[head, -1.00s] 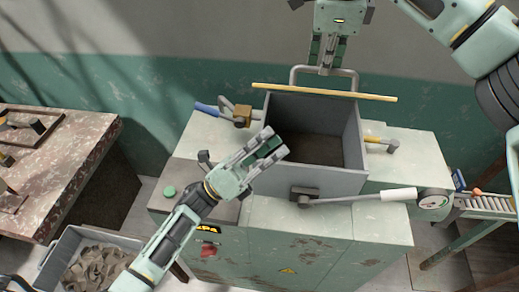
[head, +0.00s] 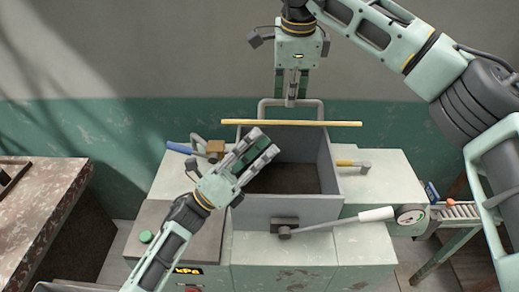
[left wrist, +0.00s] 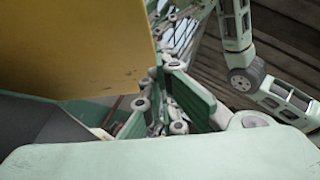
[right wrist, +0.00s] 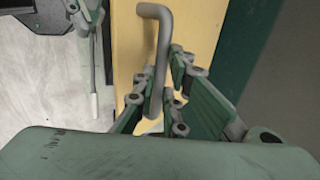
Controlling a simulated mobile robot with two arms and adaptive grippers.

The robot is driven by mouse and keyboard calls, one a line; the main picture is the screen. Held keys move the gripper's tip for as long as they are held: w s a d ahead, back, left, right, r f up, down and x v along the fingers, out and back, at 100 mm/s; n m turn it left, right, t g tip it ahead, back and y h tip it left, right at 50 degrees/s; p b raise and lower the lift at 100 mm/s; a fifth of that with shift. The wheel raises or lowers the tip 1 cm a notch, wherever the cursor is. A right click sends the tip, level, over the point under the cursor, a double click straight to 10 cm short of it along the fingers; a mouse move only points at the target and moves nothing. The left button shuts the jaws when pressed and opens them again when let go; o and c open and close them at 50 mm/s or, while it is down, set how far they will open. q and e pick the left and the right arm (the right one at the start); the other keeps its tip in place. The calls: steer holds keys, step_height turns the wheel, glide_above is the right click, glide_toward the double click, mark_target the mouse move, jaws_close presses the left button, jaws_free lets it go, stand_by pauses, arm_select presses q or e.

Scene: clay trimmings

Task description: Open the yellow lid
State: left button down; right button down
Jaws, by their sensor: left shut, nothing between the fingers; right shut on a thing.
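The yellow lid (head: 290,123) stands raised at the back of the open grey box, seen nearly edge-on as a thin strip in the head view. Its face shows in the right wrist view (right wrist: 195,30) and in the left wrist view (left wrist: 70,50). My right gripper (head: 290,98) is shut on the lid's grey tube handle (right wrist: 158,50), behind the lid. My left gripper (head: 265,145) is shut and empty, in front of the lid, over the left part of the grey box (head: 290,208).
A lever with a white grip (head: 376,214) sticks out at the box's front right. A blue-handled clamp (head: 180,148) sits at the left, a yellow-handled one (head: 350,163) at the right. A worn bench (head: 50,210) stands at the far left, a roller conveyor (head: 455,212) at the right.

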steer(key=shift+w+d+f, duration=0.1)
steer(key=shift+w+f, duration=0.05)
steer(key=shift+f, duration=0.15)
steer(key=c, duration=2.2)
jaws_free()
steer(key=shift+o, duration=1)
steer(key=shift+w, duration=0.15)
steer(key=shift+o, duration=1)
steer(key=shift+w+f, duration=0.15)
steer(key=shift+w, duration=0.3)
arm_select(q)
steer(key=shift+w+a+r, duration=0.1)
steer(key=shift+w+r, duration=0.1)
steer(key=shift+w, duration=0.3)
steer(key=shift+w+r, duration=0.15)
steer(key=shift+w, duration=0.3)
arm_select(e)
steer(key=shift+s+r, duration=0.2)
